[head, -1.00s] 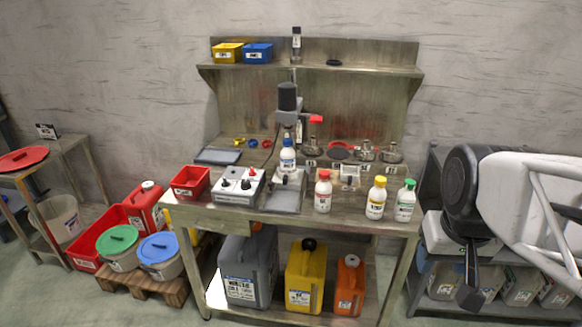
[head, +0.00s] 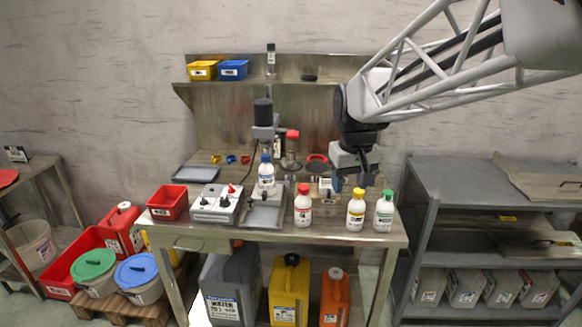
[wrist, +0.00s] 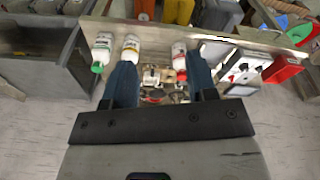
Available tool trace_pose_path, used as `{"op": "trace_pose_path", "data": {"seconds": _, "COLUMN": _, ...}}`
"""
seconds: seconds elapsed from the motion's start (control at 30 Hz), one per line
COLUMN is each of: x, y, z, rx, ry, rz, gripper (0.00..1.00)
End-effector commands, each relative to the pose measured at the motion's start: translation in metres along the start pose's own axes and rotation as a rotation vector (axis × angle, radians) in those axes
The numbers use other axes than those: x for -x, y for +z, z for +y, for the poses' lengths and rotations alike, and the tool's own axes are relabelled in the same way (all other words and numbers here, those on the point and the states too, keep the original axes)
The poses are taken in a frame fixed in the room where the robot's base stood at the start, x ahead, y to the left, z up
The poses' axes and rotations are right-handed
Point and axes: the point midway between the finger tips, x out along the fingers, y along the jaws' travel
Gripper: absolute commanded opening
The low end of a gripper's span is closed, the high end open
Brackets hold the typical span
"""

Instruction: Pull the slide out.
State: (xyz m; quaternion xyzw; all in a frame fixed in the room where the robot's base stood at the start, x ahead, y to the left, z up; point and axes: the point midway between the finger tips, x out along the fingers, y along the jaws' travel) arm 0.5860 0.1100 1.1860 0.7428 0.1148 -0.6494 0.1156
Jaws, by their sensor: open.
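I cannot tell for sure which part is the slide. A small pale metal fixture (head: 325,186) stands on the workbench behind the bottles; it is small and partly hidden by my gripper. In the wrist view a pale block (wrist: 151,74) shows between the fingers, with little detail. My gripper (head: 349,184) hangs fingers-down above the right half of the bench, behind the yellow-capped bottle (head: 356,212). Its two blue fingers stand apart in the wrist view (wrist: 160,62), with nothing held. A drawer front with a handle (head: 188,245) is under the bench's left side.
A red-capped bottle (head: 303,207) and a green-capped bottle (head: 384,212) stand along the front edge. A white control box (head: 217,204), a red bin (head: 168,202) and a blue-capped bottle (head: 266,172) are to the left. A grey shelf unit (head: 425,210) stands right.

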Motion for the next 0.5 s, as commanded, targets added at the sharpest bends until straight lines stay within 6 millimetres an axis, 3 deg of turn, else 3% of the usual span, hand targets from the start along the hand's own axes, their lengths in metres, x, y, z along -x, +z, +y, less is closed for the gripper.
{"op": "trace_pose_path", "data": {"seconds": 0.5, "x": -0.044, "y": -0.126, "z": -0.045, "rx": 0.149, "ry": -0.018, "rz": -0.042, "gripper": 0.52}}
